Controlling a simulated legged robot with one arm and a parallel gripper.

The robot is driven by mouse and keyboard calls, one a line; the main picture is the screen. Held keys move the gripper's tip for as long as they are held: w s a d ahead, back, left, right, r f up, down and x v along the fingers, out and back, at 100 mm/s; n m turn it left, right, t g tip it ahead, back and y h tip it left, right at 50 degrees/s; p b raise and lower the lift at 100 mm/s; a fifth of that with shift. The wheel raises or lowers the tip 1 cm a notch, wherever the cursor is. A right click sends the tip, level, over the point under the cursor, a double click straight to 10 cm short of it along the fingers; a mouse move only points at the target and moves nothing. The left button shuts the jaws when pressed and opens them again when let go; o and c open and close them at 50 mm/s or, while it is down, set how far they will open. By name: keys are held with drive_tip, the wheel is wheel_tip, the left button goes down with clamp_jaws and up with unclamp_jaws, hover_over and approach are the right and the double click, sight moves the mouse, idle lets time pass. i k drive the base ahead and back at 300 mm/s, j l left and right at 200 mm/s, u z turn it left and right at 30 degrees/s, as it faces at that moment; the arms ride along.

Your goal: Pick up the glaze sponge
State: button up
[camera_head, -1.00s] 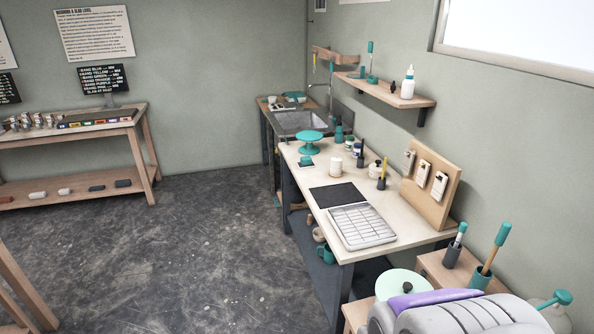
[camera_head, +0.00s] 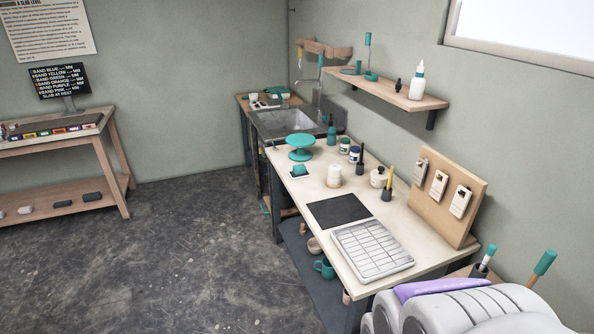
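Grey and white rounded parts of my own body fill the bottom right corner. My gripper's fingers do not show. Nothing is seen touching the teal block.
The worktop (camera_head: 350,270) also bears a teal round stand (camera_head: 301,147), jars, a dark mat (camera_head: 338,210), a white gridded tray (camera_head: 372,250) and an upright tool board (camera_head: 440,195). A shelf (camera_head: 400,95) hangs above. The dark floor (camera_head: 190,250) to the left is clear.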

sight(299, 169)
drive_tip(key=i+j+z, duration=0.15)
drive_tip(key=z, duration=0.25)
drive_tip(key=i+j+z, duration=0.15)
drive_tip(key=z, duration=0.25)
drive_tip(key=i+j+z, duration=0.1)
drive_tip(key=i+j, duration=0.25)
drive_tip(key=j, duration=0.3)
drive_tip(key=i+j+z, duration=0.15)
drive_tip(key=j, duration=0.2)
drive_tip(key=i+j+z, duration=0.1)
drive_tip(key=j, duration=0.25)
drive_tip(key=i+j, duration=0.25)
drive_tip(key=i+j+z, duration=0.15)
drive_tip(key=j, duration=0.35)
drive_tip(key=i+j, duration=0.1)
drive_tip(key=j, duration=0.2)
drive_tip(key=i+j, duration=0.1)
drive_tip(key=j, duration=0.25)
drive_tip(key=i+j, duration=0.1)
drive_tip(key=j, duration=0.2)
drive_tip(key=i+j, duration=0.1)
drive_tip(key=j, duration=0.25)
